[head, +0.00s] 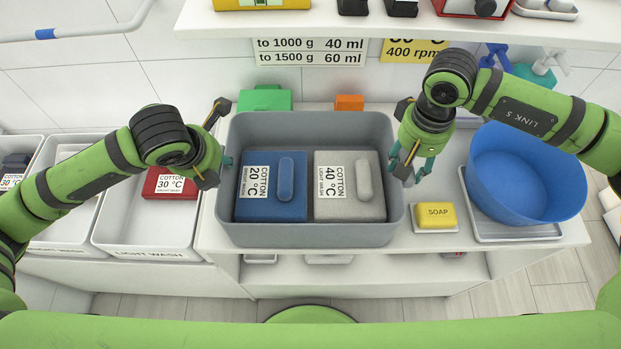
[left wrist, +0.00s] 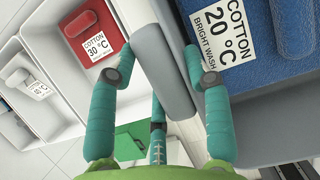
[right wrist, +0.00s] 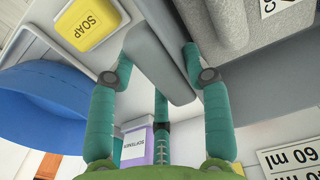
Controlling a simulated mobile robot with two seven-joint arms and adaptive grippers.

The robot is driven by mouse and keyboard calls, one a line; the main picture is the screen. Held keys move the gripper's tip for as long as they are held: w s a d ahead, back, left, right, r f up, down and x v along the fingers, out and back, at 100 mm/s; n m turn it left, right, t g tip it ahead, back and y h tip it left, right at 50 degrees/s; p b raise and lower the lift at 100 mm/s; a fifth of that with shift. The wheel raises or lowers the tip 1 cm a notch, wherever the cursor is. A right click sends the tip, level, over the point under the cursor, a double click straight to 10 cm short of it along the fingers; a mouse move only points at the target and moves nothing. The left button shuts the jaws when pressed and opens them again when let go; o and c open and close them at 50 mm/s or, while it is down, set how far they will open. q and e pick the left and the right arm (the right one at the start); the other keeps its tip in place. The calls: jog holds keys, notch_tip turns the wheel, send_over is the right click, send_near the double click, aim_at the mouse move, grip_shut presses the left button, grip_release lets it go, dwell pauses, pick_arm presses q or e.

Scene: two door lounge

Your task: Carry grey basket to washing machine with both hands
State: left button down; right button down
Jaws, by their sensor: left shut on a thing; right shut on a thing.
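The grey basket (head: 310,234) is in the middle of the head view, level, over the white counter. I cannot tell whether it touches the counter. In it lie a blue bundle (head: 262,205) labelled cotton 20 °C and a light grey bundle (head: 362,207) labelled cotton 40 °C. My left gripper (head: 222,162) is shut on the basket's left wall, which shows between its fingers in the left wrist view (left wrist: 165,75). My right gripper (head: 404,168) is shut on the right wall, between its fingers in the right wrist view (right wrist: 158,62). No washing machine is in view.
To the right are a yellow soap (head: 435,216) on a dish and a large blue basin (head: 522,180). To the left stand white bins, one with a red bundle (head: 170,184). A green box (head: 265,98) and an orange box (head: 349,103) are behind the basket. A shelf overhangs the back.

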pick_arm(q)
jog(key=shift+w+r, duration=0.1)
jog(key=shift+r, duration=0.05)
pick_arm(e)
jog(key=shift+r, duration=0.15)
